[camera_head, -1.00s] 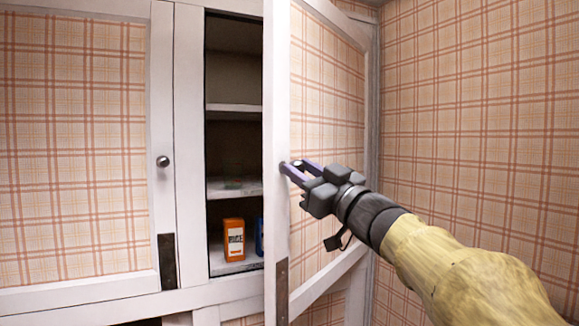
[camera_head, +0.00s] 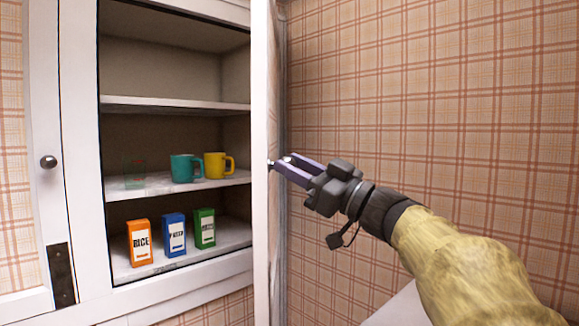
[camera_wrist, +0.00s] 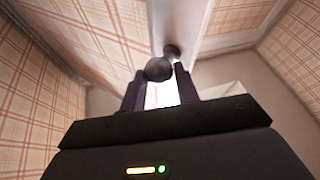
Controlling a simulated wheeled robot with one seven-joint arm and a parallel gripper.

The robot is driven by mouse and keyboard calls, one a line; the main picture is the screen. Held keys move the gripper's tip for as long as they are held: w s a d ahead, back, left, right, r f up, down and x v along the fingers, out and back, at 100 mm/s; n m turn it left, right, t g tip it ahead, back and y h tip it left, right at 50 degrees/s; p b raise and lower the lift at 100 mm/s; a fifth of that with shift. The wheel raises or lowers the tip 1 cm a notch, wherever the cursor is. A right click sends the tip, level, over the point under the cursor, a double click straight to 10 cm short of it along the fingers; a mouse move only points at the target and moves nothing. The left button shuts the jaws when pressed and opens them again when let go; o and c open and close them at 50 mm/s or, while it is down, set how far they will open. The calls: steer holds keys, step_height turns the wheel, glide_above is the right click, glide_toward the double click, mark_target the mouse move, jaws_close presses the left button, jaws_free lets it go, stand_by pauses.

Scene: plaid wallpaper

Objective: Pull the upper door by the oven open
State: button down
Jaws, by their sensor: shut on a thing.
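The cupboard door (camera_head: 262,230) stands swung wide open, seen nearly edge-on in the head view, with the shelves (camera_head: 150,105) uncovered to its left. My gripper (camera_head: 279,163) is at the door's right side, its purple fingers shut on the small round knob (camera_head: 270,164). In the wrist view the dark knob (camera_wrist: 159,69) sits at the fingertips, in front of the white door frame. The far face of the door is hidden in the head view. No oven shows in these frames.
On the shelves are a teal mug (camera_head: 183,168), a yellow mug (camera_head: 214,166), a clear glass (camera_head: 134,175), an orange rice box (camera_head: 139,243), a blue box (camera_head: 174,235) and a green box (camera_head: 204,229). A closed neighbouring door (camera_head: 46,120) with a knob is at left. Plaid wall (camera_head: 440,110) fills the right.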

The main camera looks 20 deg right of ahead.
steer(key=shift+w+d+r+t, duration=0.1)
steer(key=shift+d+r+t, duration=0.1)
steer(key=shift+d+t, duration=0.1)
steer(key=c, duration=1.2)
jaws_free()
steer(key=shift+w, duration=0.15)
steer(key=shift+o, duration=0.6)
steer(key=shift+w+d+f+h, duration=0.2)
steer(key=shift+w+f+h, duration=0.1)
steer(key=shift+w, duration=0.1)
steer(key=shift+s, duration=0.2)
steer(key=shift+a+f, duration=0.1)
